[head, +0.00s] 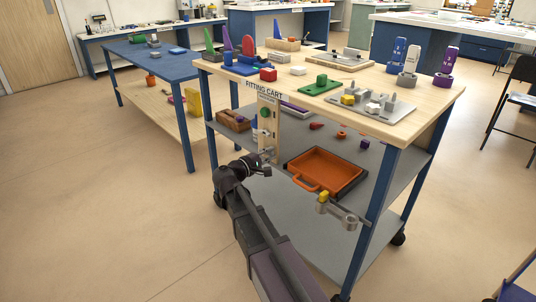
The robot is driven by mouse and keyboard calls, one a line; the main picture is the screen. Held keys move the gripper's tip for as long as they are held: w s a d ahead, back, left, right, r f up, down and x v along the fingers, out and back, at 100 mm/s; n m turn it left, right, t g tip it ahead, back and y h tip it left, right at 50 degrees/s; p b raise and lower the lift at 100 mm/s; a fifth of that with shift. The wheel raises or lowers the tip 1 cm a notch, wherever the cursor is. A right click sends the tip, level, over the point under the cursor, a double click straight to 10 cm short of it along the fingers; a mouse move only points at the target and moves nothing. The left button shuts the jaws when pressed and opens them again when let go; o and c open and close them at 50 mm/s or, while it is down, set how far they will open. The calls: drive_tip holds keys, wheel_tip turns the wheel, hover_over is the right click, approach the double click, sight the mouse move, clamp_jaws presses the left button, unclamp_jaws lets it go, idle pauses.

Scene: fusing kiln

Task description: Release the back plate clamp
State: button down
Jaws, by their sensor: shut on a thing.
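My gripper (262,162) is in front of the fitting cart, at the lower end of an upright wooden panel (275,133). It is shut on a small grey fitting (269,151) there, whose shape is mostly hidden by the fingers. I cannot tell for sure whether this fitting is the back plate clamp. The panel carries a green round knob (265,113) above the gripper. On the cart top a grey plate (390,113) holds upright grey clamp-like parts, with a yellow block and a white block among them.
An orange tray (345,176) and a bracket with a yellow piece (323,197) stick out right of my gripper. Open floor (100,210) lies left.

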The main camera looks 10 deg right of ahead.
drive_tip(key=shift+s+d+f+m+b, duration=0.1)
drive_tip(key=shift+f+m+b, duration=0.25)
drive_tip(key=shift+m, duration=0.5)
drive_tip(key=shift+s+d+f+m+b, duration=0.1)
drive_tip(key=shift+f+m+b, duration=0.2)
drive_tip(key=shift+m, duration=0.55)
drive_tip(key=c, duration=0.6)
unclamp_jaws()
drive_tip(key=shift+a, duration=0.1)
drive_tip(key=shift+o, duration=0.2)
drive_tip(key=shift+a, duration=0.1)
drive_tip(key=v, duration=1.1)
drive_tip(key=shift+s+a, duration=0.25)
drive_tip(key=shift+a, duration=0.1)
drive_tip(key=shift+d, duration=0.1)
